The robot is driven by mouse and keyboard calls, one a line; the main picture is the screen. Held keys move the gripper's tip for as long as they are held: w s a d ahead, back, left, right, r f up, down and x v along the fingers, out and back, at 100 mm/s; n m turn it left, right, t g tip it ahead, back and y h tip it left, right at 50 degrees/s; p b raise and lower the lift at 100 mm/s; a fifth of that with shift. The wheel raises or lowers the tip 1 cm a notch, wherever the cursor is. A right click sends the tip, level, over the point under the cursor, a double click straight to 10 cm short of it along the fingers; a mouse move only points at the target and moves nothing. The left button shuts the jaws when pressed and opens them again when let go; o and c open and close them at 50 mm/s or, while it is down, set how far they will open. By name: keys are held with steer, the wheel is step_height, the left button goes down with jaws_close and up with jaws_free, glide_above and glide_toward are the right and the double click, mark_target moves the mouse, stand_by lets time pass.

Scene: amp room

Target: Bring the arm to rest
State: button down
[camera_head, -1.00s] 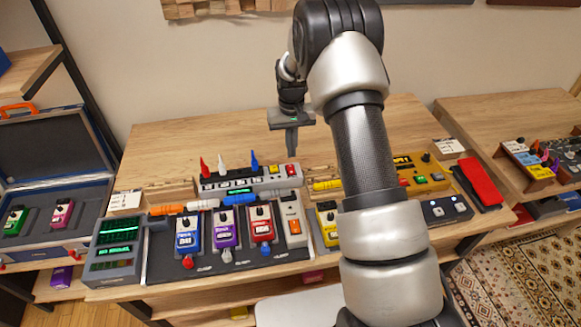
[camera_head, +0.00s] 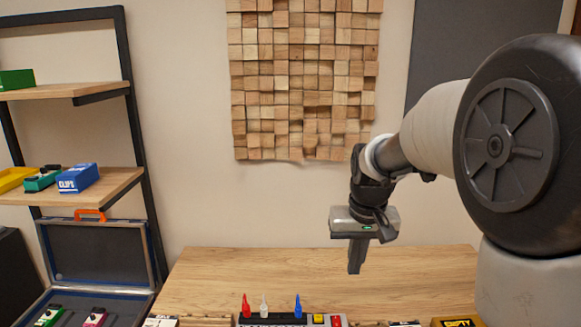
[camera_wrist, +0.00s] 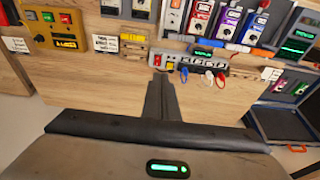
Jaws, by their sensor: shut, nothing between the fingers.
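My gripper (camera_head: 356,256) hangs fingers-down above the wooden table (camera_head: 215,275) in the head view, clear of everything on it. Its fingers are together and hold nothing. In the wrist view my gripper (camera_wrist: 158,85) shows as two dark fingers side by side, over a bare part of the table (camera_wrist: 110,85). My arm comes in from the right of the head view, raised, with the forearm sloping down to the left towards the gripper.
A power strip with red, white and blue plugs (camera_head: 270,318) lies at the table's front, with several pedals beyond it in the wrist view (camera_wrist: 200,18). An open case (camera_head: 97,255) and a shelf (camera_head: 105,185) stand left. A wood-block panel (camera_head: 303,80) hangs behind.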

steer(key=s+r+t, duration=0.1)
steer(key=s+r, duration=0.2)
steer(key=s, duration=0.8)
steer(key=s+r+t, duration=0.2)
steer(key=s+r, duration=0.1)
steer(key=s, duration=0.8)
steer(key=shift+s+r, duration=0.3)
steer(key=shift+s, duration=0.1)
